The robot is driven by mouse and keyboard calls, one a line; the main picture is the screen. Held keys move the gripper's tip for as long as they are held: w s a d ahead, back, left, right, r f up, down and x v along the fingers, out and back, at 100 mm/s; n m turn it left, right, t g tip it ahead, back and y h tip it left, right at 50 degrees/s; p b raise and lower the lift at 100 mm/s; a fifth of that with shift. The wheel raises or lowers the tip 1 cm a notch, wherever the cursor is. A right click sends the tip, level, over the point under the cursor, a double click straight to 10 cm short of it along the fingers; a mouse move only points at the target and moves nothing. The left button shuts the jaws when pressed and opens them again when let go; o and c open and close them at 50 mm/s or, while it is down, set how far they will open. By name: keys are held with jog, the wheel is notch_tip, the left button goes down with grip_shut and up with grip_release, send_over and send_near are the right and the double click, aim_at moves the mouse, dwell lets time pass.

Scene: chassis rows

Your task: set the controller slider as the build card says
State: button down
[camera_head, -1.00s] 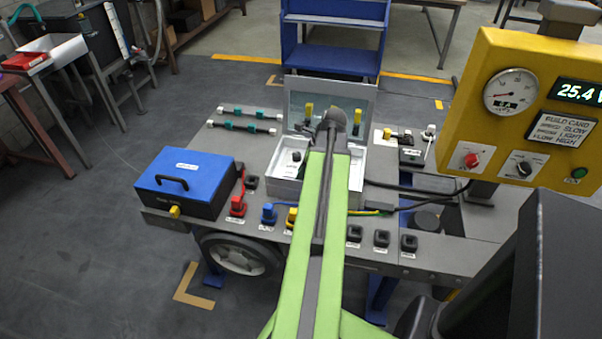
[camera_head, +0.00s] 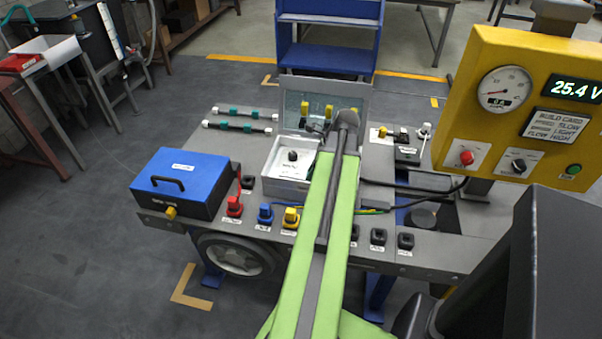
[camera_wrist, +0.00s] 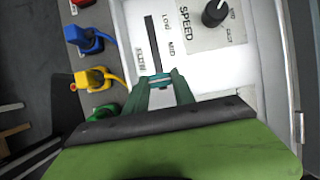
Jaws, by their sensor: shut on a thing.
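The open controller box (camera_head: 287,186) stands on the grey bench, partly covered by my arm in the head view. In the wrist view its white panel (camera_wrist: 205,67) has a dark slider slot (camera_wrist: 152,35), with LOW and MID printed beside it. My gripper (camera_wrist: 158,79) has teal fingers at the near end of the slot, shut on the slider knob, which is mostly hidden between them. A round SPEED knob (camera_wrist: 215,12) sits to the right. The build card (camera_head: 555,126) on the yellow panel reads SPEED SLOW and FLOW HIGH; its LIGHT line is hard to read.
A blue box (camera_head: 183,182) stands left on the bench. Red (camera_head: 234,206), blue (camera_head: 265,213) and yellow (camera_head: 291,217) plugs line the front edge. The raised lid (camera_head: 292,95) stands behind the controller. A yellow meter panel (camera_head: 480,60) is at the right.

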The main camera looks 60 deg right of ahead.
jog(key=shift+s+f, duration=0.1)
jog(key=shift+s, duration=0.1)
jog(key=c, duration=1.1)
grip_release()
jog(key=shift+o, duration=0.3)
jog(key=p+v, duration=1.6)
jog(key=v, duration=0.1)
jog(key=shift+r, duration=0.3)
